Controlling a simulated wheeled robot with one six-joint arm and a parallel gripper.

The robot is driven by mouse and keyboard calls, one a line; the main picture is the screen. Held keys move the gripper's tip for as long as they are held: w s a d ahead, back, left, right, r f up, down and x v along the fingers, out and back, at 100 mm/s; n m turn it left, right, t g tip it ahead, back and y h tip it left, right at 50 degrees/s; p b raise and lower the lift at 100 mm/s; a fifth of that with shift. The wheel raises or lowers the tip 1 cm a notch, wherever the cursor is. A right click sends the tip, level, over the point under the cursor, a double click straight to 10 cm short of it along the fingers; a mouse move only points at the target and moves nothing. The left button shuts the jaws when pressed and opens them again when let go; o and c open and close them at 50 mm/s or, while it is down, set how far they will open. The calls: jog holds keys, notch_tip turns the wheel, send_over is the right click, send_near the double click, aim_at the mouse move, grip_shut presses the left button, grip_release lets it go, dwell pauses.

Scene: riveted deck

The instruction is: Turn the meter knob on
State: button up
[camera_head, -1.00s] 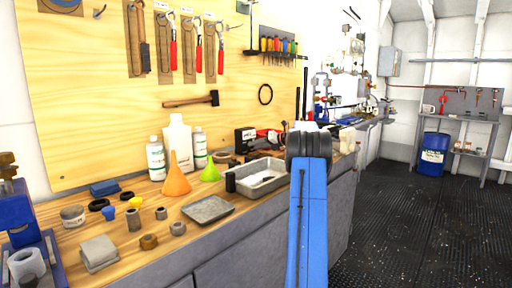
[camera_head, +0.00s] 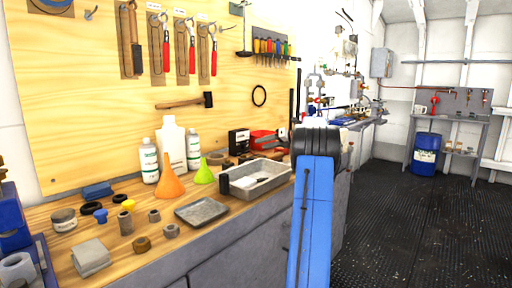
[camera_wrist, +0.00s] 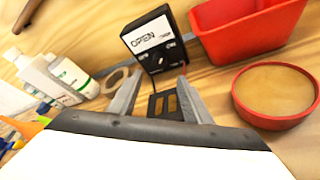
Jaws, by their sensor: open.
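A red bin (camera_wrist: 245,27) is right of the meter, and a round red dish (camera_wrist: 275,92) is right of my fingers. White bottles (camera_wrist: 68,80) and a tan ring (camera_wrist: 117,80) are left. A metal tray (camera_head: 254,179) and funnels stand on the bench.

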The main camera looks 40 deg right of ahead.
jog(key=v, duration=0.8)
jog(key=shift+s+r, duration=0.1)
jog(key=shift+s, duration=0.1)
jog(key=shift+d, duration=0.1)
